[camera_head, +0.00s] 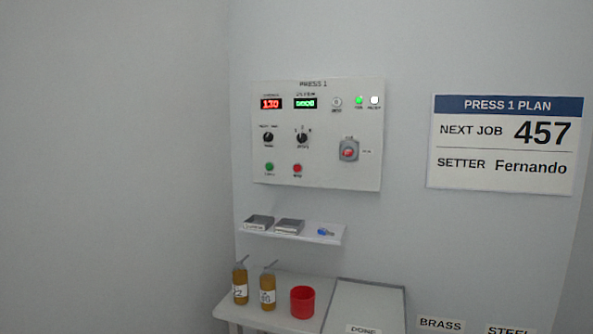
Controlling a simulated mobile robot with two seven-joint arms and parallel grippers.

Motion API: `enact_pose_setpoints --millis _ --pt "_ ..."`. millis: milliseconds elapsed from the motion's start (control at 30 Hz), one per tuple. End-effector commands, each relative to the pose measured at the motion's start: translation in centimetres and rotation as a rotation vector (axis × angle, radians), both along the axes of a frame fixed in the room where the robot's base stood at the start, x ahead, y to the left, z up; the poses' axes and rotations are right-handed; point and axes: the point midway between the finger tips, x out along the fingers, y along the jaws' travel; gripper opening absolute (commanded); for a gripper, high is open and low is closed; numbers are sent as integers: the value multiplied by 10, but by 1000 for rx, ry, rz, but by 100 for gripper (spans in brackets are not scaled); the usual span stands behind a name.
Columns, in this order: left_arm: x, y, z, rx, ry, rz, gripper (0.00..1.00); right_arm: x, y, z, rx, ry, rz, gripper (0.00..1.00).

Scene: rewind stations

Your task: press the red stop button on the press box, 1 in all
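The press box (325,130), labelled PRESS 1, is a white panel on the wall in the head view. A small red button (297,168) sits at its lower middle; its label is too small to read surely. A green button (269,167) is to its left. A larger red button (348,151) sits in a grey housing at the lower right of the panel. Two dark knobs and red and green number displays are above. Neither of my grippers is in view.
A narrow shelf (320,237) below the box holds two dark trays and a small blue item. Beneath it, a white table (232,310) holds two amber bottles (267,289) and a red cup (302,302). A plan sign (505,145) hangs at right. The space before the box is clear.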

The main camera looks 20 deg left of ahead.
Motion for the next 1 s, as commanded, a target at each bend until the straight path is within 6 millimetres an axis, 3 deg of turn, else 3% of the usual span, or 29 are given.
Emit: enact_pose_setpoints --millis 33,267,1000 --pt "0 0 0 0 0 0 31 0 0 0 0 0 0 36" --pt "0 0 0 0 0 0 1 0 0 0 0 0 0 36" --pt "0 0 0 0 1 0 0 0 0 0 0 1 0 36"
